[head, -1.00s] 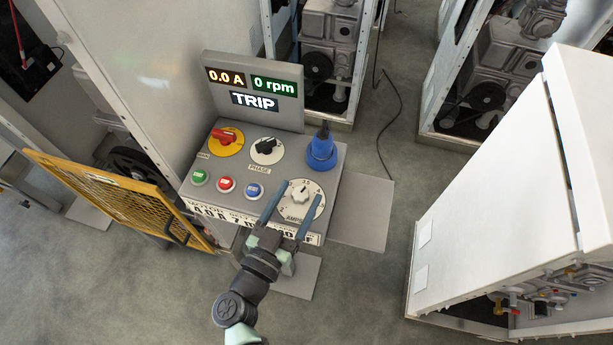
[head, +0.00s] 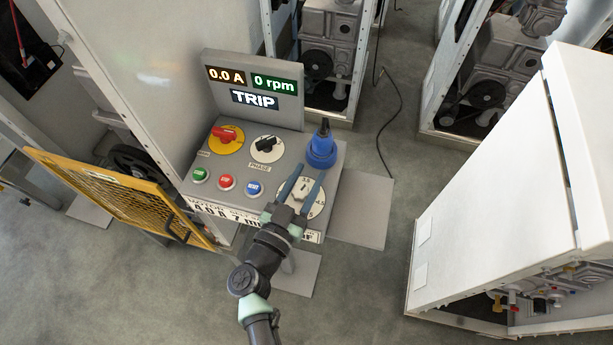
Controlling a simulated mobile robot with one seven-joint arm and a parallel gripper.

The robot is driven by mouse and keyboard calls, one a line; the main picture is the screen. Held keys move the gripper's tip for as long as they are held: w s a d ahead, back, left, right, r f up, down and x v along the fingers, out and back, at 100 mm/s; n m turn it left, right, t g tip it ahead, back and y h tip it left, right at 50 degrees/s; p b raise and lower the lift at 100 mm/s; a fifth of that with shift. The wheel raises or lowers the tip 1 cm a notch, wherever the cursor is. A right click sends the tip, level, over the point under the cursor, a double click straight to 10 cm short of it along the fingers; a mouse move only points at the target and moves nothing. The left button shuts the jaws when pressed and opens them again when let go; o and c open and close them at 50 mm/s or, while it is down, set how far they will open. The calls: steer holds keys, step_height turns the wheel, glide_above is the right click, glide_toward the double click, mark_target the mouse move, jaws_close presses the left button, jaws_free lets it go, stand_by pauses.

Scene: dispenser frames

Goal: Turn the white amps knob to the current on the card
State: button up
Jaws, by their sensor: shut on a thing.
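The amps knob's pale dial (head: 317,197) is at the right front of the grey control panel (head: 222,160). My gripper (head: 303,183) is over this dial, its two blue-grey fingers on either side of the white knob (head: 303,186), shut on it. The fingers and wrist cover most of the knob and part of the scale, so its pointer setting cannot be read. The card (head: 222,213) is on the panel's front edge, partly hidden by my arm; its text is too small to read surely. The display (head: 252,82) reads 0.0 A, 0 rpm and TRIP.
On the panel are a red switch on yellow (head: 226,137), a black phase knob (head: 266,147), green (head: 199,174), red (head: 226,182) and blue (head: 254,188) buttons, and a blue plug (head: 321,150) close behind the dial. A yellow mesh guard (head: 120,195) stands left.

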jaws_close()
steer(key=shift+r+h, duration=0.1)
steer(key=shift+h, duration=0.2)
steer(key=shift+m+g+h, duration=0.3)
steer(key=shift+m, duration=0.1)
steer(key=m+g+h, duration=0.2)
steer(key=h, duration=0.1)
steer(key=shift+s+d+m+g+b, duration=0.15)
steer(key=shift+d+m+g+b, duration=0.15)
steer(key=shift+m, duration=0.1)
steer(key=shift+s+d+m+g+h+b, duration=0.2)
steer(key=shift+m+g+h+b, duration=0.1)
steer(key=shift+m+g+h, duration=0.4)
